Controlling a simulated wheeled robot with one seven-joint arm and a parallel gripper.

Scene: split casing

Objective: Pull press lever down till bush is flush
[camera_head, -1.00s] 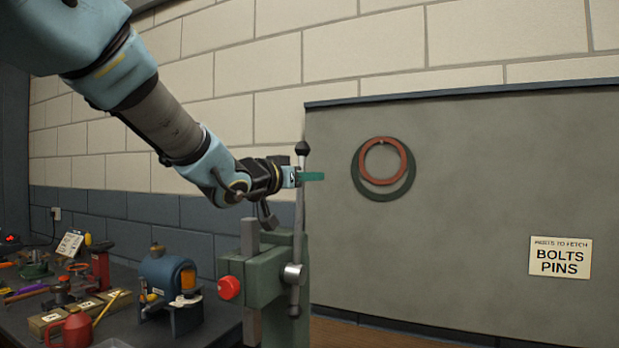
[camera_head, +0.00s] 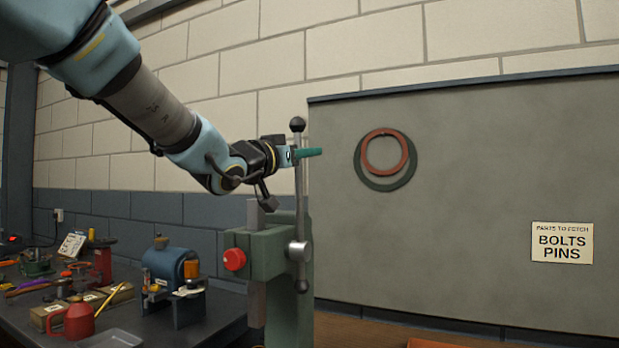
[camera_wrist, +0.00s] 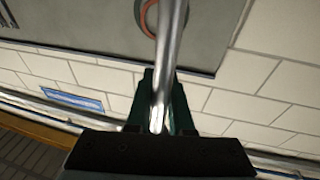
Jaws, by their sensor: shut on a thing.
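The press (camera_head: 262,252) is a green body with a red knob (camera_head: 234,259) on its left. Its lever (camera_head: 299,200) is a grey rod with a black ball on top, standing nearly upright from a round pivot on the press. My gripper (camera_head: 306,153) is shut on the lever just below the ball. In the wrist view the shiny lever rod (camera_wrist: 172,45) runs between the green fingers of my gripper (camera_wrist: 163,85). A square grey ram (camera_head: 254,213) stands up from the press top. I cannot make out the bush.
A dark bench (camera_head: 215,310) at the left holds a blue motor-like unit (camera_head: 172,265), a red can (camera_head: 72,321) and several tools. The space right of the lever looks clear.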

